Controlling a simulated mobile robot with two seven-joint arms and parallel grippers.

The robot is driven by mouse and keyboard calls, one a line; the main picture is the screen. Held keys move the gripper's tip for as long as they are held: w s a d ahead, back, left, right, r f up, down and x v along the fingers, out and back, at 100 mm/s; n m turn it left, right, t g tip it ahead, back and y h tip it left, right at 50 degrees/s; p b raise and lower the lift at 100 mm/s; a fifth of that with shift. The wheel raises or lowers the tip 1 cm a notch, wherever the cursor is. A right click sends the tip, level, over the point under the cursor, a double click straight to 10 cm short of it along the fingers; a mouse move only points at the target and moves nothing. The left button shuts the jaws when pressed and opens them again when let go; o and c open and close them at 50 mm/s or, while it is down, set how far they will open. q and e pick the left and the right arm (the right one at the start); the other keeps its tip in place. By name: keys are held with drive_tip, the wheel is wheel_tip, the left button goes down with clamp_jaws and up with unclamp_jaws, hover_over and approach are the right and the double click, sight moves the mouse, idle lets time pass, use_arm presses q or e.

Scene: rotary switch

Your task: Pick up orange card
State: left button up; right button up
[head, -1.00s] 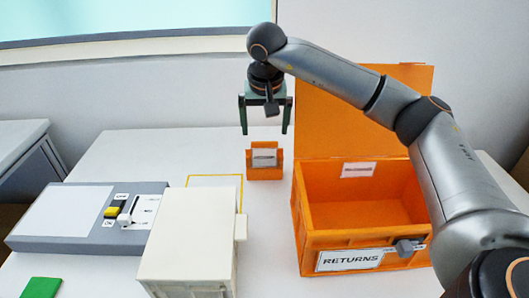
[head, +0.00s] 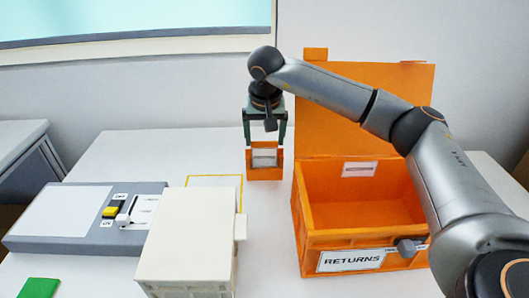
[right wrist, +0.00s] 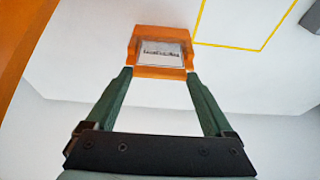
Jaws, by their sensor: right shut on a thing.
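The orange card (head: 265,172) is a small upright orange piece with a white label on its front. It stands on the white table, left of the orange returns box. My right gripper (head: 265,145) comes down on it from above, with one green finger at each side of its upper part. In the right wrist view the orange card (right wrist: 160,71) sits between the fingertips, and the gripper is shut on it. The card looks upright and still on the table. My left gripper is not in view.
The open orange box (head: 310,238) labelled RETURNS stands right of the card, its lid raised behind. A pale block (head: 190,235) and a grey switch panel (head: 160,188) lie to the left. A yellow outline (head: 242,195) marks the table. A green piece (head: 40,289) lies front left.

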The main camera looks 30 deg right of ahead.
drive_tip(key=c, duration=0.9)
drive_tip(key=shift+r, duration=0.1)
